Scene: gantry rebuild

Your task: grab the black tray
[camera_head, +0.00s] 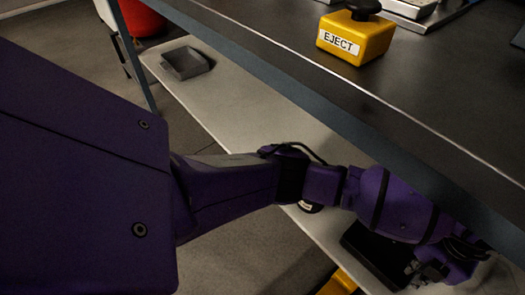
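A black tray (371,256) lies on the pale lower shelf at the bottom right of the head view. My purple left arm crosses the view from the left, and its forearm covers the tray's upper right part. My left gripper (460,262) is at the tray's right side, low in the picture. Its fingers are dark and overlap, so I cannot tell whether they are open or shut, or whether they touch the tray. My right gripper is not in view.
The dark worktop above the shelf has a grey front edge close to my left arm. A yellow EJECT button box (355,37) stands on it. A small grey tray (185,63) sits at the shelf's far left end.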

